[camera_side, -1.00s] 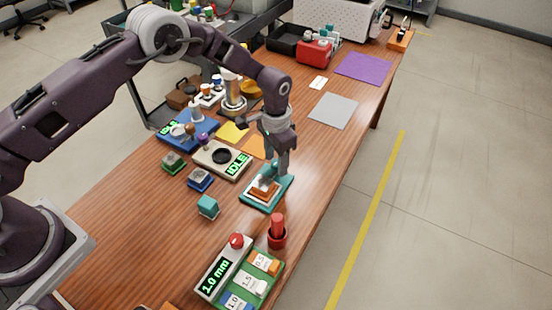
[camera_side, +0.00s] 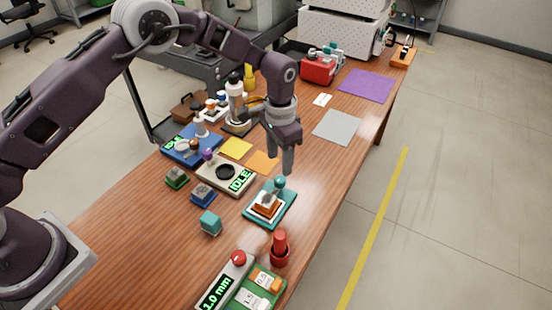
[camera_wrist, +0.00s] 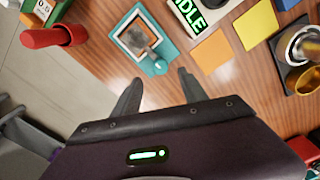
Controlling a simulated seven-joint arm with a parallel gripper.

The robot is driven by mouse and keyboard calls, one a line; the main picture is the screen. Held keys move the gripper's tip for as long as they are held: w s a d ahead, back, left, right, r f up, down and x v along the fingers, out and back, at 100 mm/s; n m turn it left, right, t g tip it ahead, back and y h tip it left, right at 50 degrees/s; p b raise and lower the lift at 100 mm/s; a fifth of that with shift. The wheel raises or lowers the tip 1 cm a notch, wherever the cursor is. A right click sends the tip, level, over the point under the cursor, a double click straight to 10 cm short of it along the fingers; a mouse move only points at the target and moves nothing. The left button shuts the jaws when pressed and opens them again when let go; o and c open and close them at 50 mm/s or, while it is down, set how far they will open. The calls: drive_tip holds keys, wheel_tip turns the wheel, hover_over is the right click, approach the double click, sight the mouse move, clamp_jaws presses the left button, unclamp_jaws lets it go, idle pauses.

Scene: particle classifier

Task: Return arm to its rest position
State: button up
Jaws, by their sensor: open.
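My gripper (camera_side: 281,162) hangs above the wooden table (camera_side: 130,230), fingers pointing down, just behind a teal tray (camera_side: 252,214). The tray holds a stacked white and orange piece, and a teal knob (camera_side: 279,183) stands at its far edge. In the wrist view my gripper (camera_wrist: 158,85) has its two fingers spread apart with nothing between them. The teal tray (camera_wrist: 171,55) with its framed orange and grey piece (camera_wrist: 138,36) lies beyond the fingertips, apart from them.
A device reading IDLE (camera_side: 208,176) and a yellow sheet (camera_side: 236,149) lie to the left. Grey (camera_side: 338,127) and purple (camera_side: 366,86) mats lie further back.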

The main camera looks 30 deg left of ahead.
drive_tip(key=s+a+r+n+t, duration=0.1)
drive_tip(key=s+a+r, duration=0.15)
drive_tip(key=r, duration=0.55)
drive_tip(key=s+a+r+t, duration=0.1)
drive_tip(key=s+a+r, duration=0.15)
drive_tip(key=r, duration=0.45)
drive_tip(key=s+a+r+n, duration=0.15)
drive_tip(key=s+r, duration=0.25)
drive_tip(key=r, duration=0.4)
drive_tip(key=s+a+r+n+t, duration=0.15)
drive_tip(key=s+a+r, duration=0.35)
drive_tip(key=s, duration=0.5)
drive_tip(key=s+a+n+t, duration=0.1)
drive_tip(key=s+t, duration=0.1)
drive_tip(key=s, duration=1.2)
drive_tip(key=shift+s+a+f+n, duration=0.3)
drive_tip(key=shift+s+a+f, duration=0.05)
drive_tip(key=shift+s+a, duration=0.05)
